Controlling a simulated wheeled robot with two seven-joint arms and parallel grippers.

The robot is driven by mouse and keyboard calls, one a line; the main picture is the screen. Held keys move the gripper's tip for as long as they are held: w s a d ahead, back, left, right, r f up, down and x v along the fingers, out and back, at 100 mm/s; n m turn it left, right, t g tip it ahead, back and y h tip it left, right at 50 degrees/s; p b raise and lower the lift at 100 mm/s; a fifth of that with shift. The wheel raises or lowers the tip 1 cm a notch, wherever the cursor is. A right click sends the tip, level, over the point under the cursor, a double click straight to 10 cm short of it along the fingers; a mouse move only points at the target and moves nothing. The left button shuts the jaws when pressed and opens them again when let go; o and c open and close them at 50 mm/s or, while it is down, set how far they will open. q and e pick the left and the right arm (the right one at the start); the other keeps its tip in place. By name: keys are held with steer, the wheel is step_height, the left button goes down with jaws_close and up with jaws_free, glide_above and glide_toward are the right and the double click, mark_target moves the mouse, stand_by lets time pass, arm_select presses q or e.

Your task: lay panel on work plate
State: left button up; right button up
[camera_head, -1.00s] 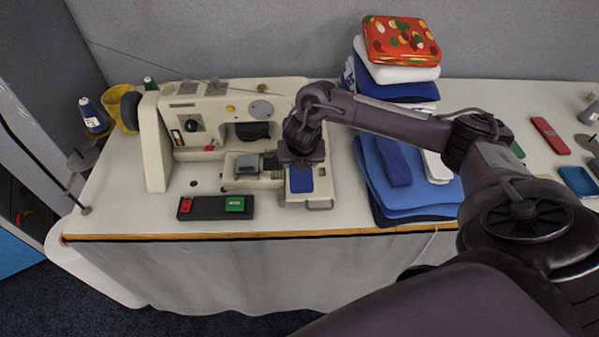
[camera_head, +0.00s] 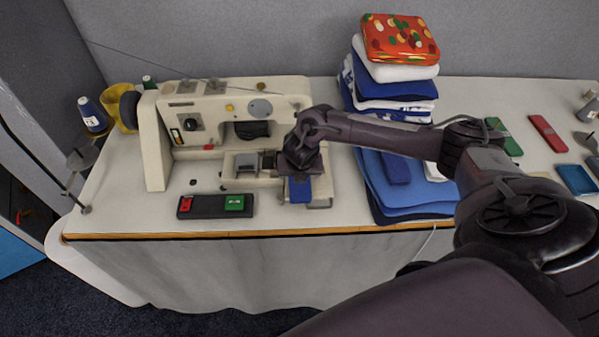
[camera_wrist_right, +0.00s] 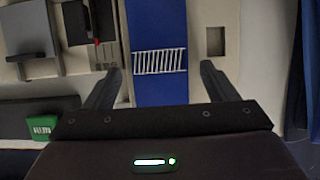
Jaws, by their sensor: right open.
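The blue panel (camera_head: 299,191) lies flat over the pale plate (camera_head: 321,188) at the right end of the sewing machine. In the right wrist view the panel (camera_wrist_right: 157,25) is a long blue strip with a white ladder-like mark, and pale surface (camera_wrist_right: 198,20) shows beside it. My right gripper (camera_head: 299,172) is above the panel and hides its far part in the head view. In the wrist view its two fingers (camera_wrist_right: 160,78) are apart, one on each side of the panel, with a gap to it. My left gripper is out of view.
The sewing machine (camera_head: 154,145) stands to the left, with a red-and-green button box (camera_head: 215,206) in front. A folded cloth stack (camera_head: 422,208) is to the right under my arm. A patterned red tin (camera_head: 399,38) tops another stack behind. Table's front edge is close.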

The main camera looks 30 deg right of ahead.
steer(key=p+v, duration=0.1)
steer(key=v, duration=1.1)
steer(key=shift+a, duration=0.1)
